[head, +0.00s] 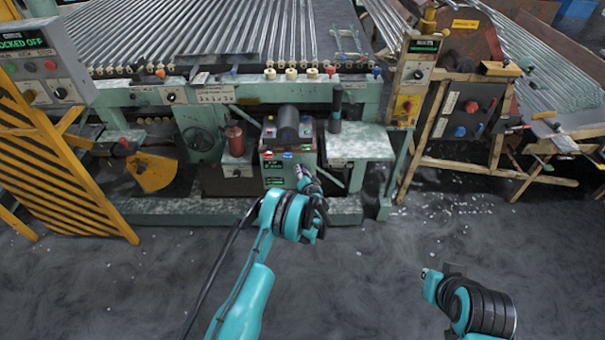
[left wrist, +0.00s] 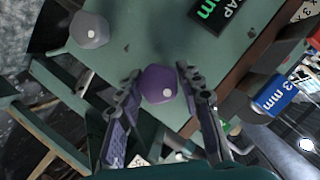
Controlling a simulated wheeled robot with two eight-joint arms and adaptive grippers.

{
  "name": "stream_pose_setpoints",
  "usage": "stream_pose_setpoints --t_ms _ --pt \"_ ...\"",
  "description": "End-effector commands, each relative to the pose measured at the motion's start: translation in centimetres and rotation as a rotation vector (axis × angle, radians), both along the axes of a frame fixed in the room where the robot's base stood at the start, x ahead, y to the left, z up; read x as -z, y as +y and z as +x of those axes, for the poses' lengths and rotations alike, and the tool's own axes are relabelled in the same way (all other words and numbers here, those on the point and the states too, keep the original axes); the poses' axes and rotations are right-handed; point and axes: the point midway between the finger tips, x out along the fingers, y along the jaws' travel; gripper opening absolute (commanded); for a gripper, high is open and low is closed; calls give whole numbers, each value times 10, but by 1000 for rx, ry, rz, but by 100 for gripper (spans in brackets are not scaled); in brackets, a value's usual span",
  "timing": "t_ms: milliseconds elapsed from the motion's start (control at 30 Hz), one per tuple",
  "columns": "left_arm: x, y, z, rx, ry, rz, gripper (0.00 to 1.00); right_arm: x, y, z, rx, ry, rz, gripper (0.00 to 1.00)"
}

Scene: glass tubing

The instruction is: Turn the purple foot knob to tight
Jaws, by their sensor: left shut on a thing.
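The purple foot knob (left wrist: 158,84) is a faceted knob with a white dot, on a green panel face in the left wrist view. My left gripper (left wrist: 162,88) has one finger on each side of it and is shut on it. The dot sits at the knob's lower right in that view. In the head view my left gripper (head: 305,174) is at the front of the green control box (head: 275,172), and I cannot make out the knob there. My right gripper (head: 440,270) is low at the right over the floor, away from the machine; its jaw opening is unclear.
A grey knob (left wrist: 89,30) with a white dot is on the same panel. A green-lit display (left wrist: 213,14) and a blue 3 mm block (left wrist: 274,97) are near. A striped yellow guard (head: 60,165) stands left. The floor (head: 370,290) in front is open.

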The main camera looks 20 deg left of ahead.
Motion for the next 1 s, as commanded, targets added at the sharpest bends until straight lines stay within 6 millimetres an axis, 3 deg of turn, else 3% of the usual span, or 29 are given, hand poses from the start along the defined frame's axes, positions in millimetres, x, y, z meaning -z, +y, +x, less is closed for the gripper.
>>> stream_pose_setpoints --t_ms 600,633,700,1000 --pt "0 0 0 2 13 47 7 0 0 0 0 0 0 0" --pt "0 0 0 2 13 47 44 0 0 0 0 0 0 0" --pt "0 0 0 2 13 47 58 0 0 0 0 0 0 0" --pt "0 -1 -1 1 13 46 58 0 0 0 0 0 0 0"
